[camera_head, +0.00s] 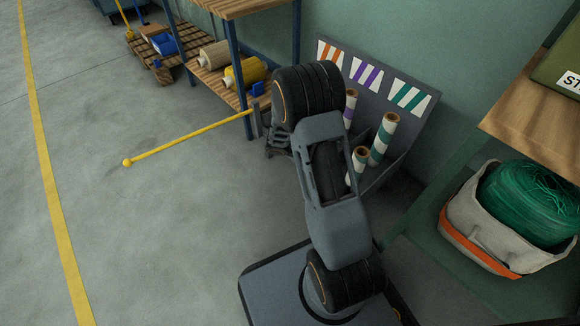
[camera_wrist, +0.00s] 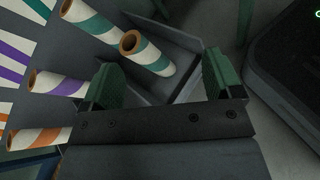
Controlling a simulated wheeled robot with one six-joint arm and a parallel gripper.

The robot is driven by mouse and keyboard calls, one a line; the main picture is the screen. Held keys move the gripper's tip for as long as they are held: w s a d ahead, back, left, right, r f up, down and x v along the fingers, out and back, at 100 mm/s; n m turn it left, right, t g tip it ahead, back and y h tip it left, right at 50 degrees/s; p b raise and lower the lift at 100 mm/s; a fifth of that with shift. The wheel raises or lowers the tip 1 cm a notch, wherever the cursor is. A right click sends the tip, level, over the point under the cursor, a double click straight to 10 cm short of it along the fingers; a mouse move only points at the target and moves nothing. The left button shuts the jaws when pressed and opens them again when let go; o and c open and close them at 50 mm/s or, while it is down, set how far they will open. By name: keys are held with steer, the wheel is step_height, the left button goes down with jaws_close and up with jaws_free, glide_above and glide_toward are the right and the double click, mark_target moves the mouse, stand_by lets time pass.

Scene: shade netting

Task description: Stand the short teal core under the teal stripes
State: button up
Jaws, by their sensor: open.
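The short teal core (camera_head: 353,170), a white tube with a teal band and brown open end, stands tilted in the grey rack in the head view. In the wrist view this short core (camera_wrist: 152,57) shows beyond and between my gripper's fingers. My gripper (camera_wrist: 162,75) is open and empty, its dark green fingers apart. In the head view my arm hides the gripper. A taller teal core (camera_head: 383,138) leans beside the short one. The teal stripes (camera_head: 410,97) are at the right of the back panel. I cannot tell whether both teal cores share one compartment.
A purple core (camera_wrist: 60,84) and an orange core (camera_wrist: 40,138) stand in the same rack (camera_wrist: 190,45). Shelves with rolls (camera_head: 245,73) are at the left. A yellow pole (camera_head: 190,137) sticks out over the floor. A bag (camera_head: 480,228) with green netting sits at the right.

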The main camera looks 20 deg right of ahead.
steer(key=s+a+r+m+t+y, duration=0.4)
steer(key=a+r+y, duration=0.2)
steer(key=a, duration=0.3)
steer(key=s+a+r+m+t+y, duration=0.4)
steer(key=a+r+m+y, duration=0.1)
steer(key=a, duration=0.4)
step_height(320, 180, up, 3)
steer(key=shift+a+f+y, duration=0.15)
steer(key=shift+a+y, duration=0.2)
steer(key=shift+y, duration=0.25)
steer(key=shift+s, duration=0.1)
